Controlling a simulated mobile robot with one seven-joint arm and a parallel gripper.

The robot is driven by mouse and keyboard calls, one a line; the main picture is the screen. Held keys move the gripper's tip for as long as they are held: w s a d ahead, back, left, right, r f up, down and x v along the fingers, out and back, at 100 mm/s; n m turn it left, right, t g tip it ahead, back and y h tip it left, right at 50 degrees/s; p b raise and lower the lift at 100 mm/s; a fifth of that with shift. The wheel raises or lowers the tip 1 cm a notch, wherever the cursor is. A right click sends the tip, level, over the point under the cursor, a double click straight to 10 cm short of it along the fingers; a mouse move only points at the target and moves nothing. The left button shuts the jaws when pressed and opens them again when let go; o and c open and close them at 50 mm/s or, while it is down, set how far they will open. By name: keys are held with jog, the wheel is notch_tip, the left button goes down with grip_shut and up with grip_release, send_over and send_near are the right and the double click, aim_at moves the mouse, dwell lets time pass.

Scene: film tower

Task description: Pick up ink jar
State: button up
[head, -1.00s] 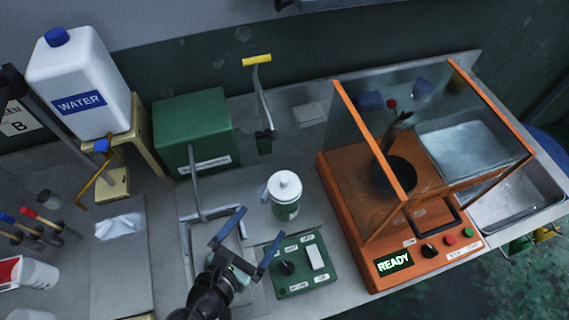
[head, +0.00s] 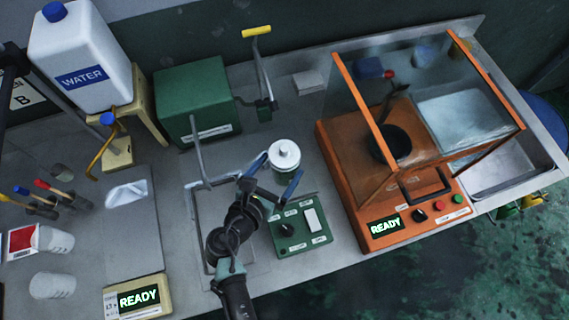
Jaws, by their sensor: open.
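The ink jar (head: 284,157) is a white-lidded jar with a green band, standing upright on the grey bench in the middle of the head view. My gripper (head: 276,172) reaches up from below with its two blue-grey fingers spread. One finger is at the jar's left side and the other is at its lower right. The jar's lower body is partly hidden by the fingers. I cannot tell whether either finger touches it.
A green control box (head: 300,232) sits just below the jar. The orange glass-walled machine (head: 370,205) stands to the right. A green metal box (head: 197,98) with a yellow-handled lever (head: 262,70) is behind. A thin upright rod (head: 198,150) stands left of the jar.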

aim_at(279, 161)
jog(key=shift+x, duration=1.9)
jog(key=shift+a+r, duration=0.1)
jog(key=shift+r, duration=0.1)
grip_shut()
notch_tip(279, 161, up, 9)
jog(key=shift+f+p, duration=0.1)
jog(key=shift+p, duration=0.75)
notch_tip(279, 161, down, 6)
jog(key=shift+w+f+b, duration=0.1)
jog(key=shift+f+b, duration=0.05)
jog(key=shift+b, duration=0.95)
jog(key=shift+w+f+b, duration=0.15)
jog(key=shift+f+b, duration=0.15)
jog(key=shift+f, duration=0.2)
